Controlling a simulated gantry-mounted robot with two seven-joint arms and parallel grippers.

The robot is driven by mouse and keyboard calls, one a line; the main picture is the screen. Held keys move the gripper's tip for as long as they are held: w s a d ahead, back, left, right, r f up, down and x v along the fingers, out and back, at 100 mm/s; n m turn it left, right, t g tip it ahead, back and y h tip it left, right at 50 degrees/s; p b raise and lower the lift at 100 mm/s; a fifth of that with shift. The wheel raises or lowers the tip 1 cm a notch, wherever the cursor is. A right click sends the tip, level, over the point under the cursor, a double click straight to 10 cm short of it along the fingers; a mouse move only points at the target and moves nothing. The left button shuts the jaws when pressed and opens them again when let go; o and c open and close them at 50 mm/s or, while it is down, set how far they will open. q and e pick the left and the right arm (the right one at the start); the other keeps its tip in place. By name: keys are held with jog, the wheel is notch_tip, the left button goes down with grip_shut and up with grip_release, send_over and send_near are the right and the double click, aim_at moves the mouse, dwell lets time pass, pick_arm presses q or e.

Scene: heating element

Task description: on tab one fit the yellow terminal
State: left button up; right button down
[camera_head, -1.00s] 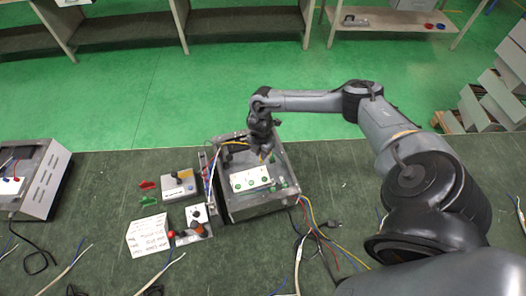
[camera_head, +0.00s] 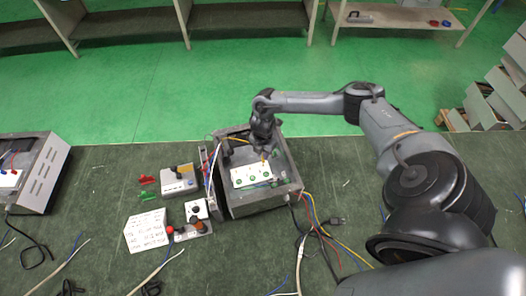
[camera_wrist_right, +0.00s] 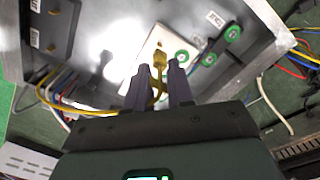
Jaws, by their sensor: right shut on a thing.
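My right gripper (camera_head: 262,150) is over the open metal box (camera_head: 262,207) in the head view. In the right wrist view its two dark fingers (camera_wrist_right: 158,88) are shut on the yellow terminal (camera_wrist_right: 159,60), which is at the end of a yellow wire (camera_wrist_right: 66,106). The terminal points at a white plate (camera_wrist_right: 150,45) with green round parts. I cannot tell whether the terminal touches a tab. The white plate (camera_head: 250,175) also shows in the head view, inside the box. My left gripper is not in view.
Left of the box stand a grey unit with a dark lever (camera_head: 179,181), a small panel with a red knob (camera_head: 190,228) and a handwritten card (camera_head: 146,231). Loose coloured wires (camera_head: 318,225) lie right of the box. Another metal box (camera_head: 35,175) is at far left.

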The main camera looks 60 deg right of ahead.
jog(key=shift+f, duration=0.65)
dwell(0.6)
dwell(0.7)
dwell(0.6)
jog(key=shift+f+b, duration=0.3)
jog(key=shift+f, duration=0.3)
jog(key=shift+f+b, duration=0.55)
jog(key=shift+f, duration=0.25)
jog(key=c, duration=0.9)
grip_release()
